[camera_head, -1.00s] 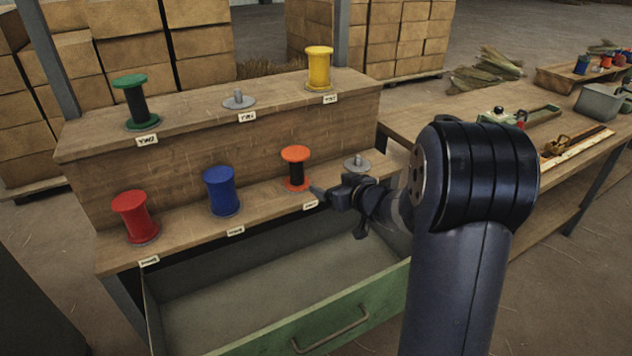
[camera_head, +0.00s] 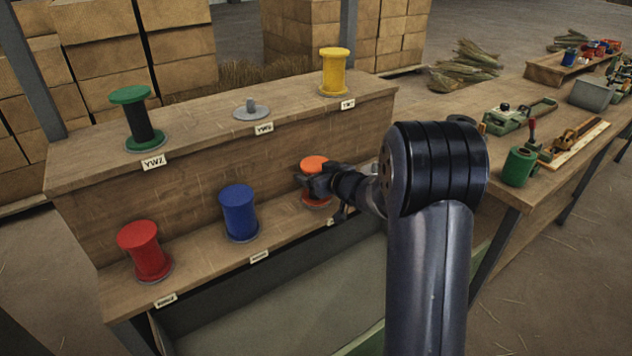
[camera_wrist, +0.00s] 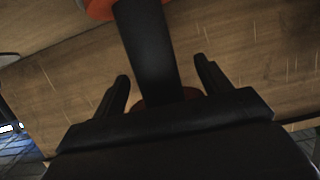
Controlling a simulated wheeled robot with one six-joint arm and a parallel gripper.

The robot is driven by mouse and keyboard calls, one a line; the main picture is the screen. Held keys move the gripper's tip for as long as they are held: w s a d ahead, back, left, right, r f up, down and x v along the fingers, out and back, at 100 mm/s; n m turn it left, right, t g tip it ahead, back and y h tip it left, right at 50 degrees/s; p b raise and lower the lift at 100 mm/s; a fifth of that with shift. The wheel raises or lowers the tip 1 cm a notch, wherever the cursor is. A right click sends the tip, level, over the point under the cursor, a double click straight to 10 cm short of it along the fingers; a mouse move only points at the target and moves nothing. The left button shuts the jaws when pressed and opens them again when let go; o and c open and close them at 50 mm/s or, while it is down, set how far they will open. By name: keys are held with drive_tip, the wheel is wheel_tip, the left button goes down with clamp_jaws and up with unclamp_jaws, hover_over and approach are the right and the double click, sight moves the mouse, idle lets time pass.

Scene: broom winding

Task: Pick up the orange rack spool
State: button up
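The orange rack spool (camera_head: 314,161) stands upright on the lower shelf, with orange flanges and a black core. In the wrist view its black core (camera_wrist: 148,45) rises between my two fingers, with part of an orange flange at the top edge. My gripper (camera_head: 310,184) is at the height of the core in the head view and hides most of it. In the wrist view my gripper (camera_wrist: 161,70) is open, with one finger on each side of the core and a visible gap to each finger.
A blue spool (camera_head: 239,212) and a red spool (camera_head: 145,250) stand to the left on the same shelf. The upper step (camera_head: 200,120) rises behind, bearing a green spool (camera_head: 137,117), an empty peg (camera_head: 251,110) and a yellow spool (camera_head: 333,71). An open drawer (camera_head: 290,300) lies below.

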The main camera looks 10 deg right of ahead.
drive_tip(key=c, duration=0.7)
